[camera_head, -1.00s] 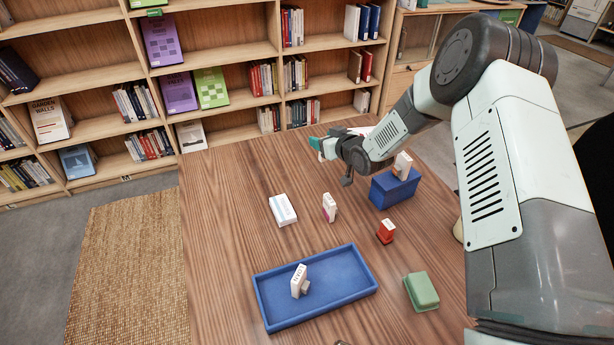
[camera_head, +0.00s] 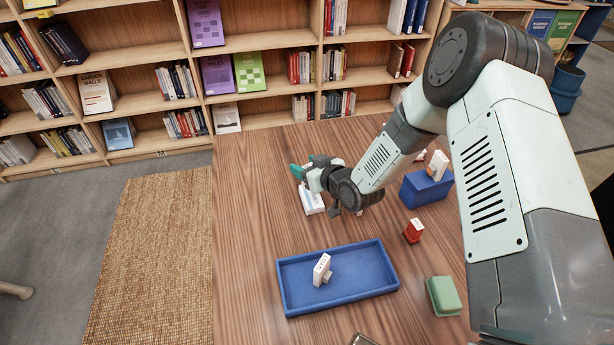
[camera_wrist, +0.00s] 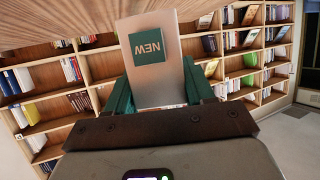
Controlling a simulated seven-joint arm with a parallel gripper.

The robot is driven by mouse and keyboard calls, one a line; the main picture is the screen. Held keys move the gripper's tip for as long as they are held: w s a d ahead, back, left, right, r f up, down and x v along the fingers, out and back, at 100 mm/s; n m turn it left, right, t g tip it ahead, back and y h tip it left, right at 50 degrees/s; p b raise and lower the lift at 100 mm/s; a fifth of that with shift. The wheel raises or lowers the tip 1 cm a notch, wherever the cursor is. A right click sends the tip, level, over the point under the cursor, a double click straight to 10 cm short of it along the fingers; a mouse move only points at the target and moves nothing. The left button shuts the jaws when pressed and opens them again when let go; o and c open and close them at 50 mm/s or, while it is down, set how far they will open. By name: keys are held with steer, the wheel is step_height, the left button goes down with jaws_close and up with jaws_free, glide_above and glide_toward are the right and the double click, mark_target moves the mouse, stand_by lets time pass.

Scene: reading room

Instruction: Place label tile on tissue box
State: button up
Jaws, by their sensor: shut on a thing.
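My gripper (camera_head: 300,173) has teal fingers and is over the far left part of the table. In the wrist view my gripper (camera_wrist: 160,95) is shut on a pale label tile (camera_wrist: 152,88) with a teal square reading "NEW". A white box with blue markings (camera_head: 312,202) lies on the table just below and beside my gripper, partly hidden by it. It may be the tissue box, but I cannot tell for sure. In the wrist view the held tile hides what lies straight ahead.
A blue tray (camera_head: 355,291) holds a white lettered piece (camera_head: 322,269). A blue box (camera_head: 430,190) bears a white and orange piece (camera_head: 437,165). A red block (camera_head: 413,231) and a green box (camera_head: 444,296) stand at the right. The table's left side is clear.

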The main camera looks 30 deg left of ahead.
steer(key=shift+f, duration=1.7)
steer(key=shift+f, duration=0.1)
steer(key=o, duration=1)
steer(key=shift+o, duration=0.2)
steer(key=shift+d, duration=0.15)
steer(key=v, duration=1.2)
steer(key=shift+r, duration=0.2)
steer(key=shift+w, duration=0.1)
